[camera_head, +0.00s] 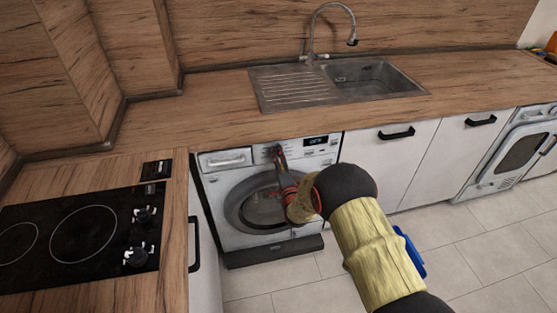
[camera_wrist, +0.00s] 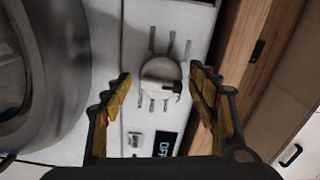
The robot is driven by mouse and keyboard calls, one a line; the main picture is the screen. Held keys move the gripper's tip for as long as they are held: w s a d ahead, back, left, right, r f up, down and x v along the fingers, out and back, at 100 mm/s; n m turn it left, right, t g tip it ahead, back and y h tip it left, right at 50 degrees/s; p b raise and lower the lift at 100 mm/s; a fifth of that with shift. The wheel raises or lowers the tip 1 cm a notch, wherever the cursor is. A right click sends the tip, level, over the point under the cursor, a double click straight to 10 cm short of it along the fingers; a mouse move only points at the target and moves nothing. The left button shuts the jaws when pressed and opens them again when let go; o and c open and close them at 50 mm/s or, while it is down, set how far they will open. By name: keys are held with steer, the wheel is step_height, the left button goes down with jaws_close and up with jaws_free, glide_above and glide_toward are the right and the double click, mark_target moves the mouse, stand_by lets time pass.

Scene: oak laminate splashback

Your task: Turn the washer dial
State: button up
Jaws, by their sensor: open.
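The washer (camera_head: 230,205) is built in under the wooden counter, with a round door and a control panel along its top. Its dial (camera_wrist: 160,78) is a round white knob with a dark mark at its edge, seen in the wrist view between my fingers. My gripper (camera_wrist: 158,92) is open, with one yellow and black finger on each side of the dial; I cannot tell whether either touches it. In the head view my gripper (camera_head: 278,152) is at the panel and hides the dial. The washer display (camera_wrist: 165,144) shows "OFF".
A counter (camera_head: 215,120) overhangs just above the panel. A black cooktop (camera_head: 80,240) is at left, and a sink (camera_head: 370,78) with a tap is behind. White cabinets (camera_head: 390,160) stand right of the washer. The tiled floor (camera_head: 480,250) is clear.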

steer(key=v, duration=1.2)
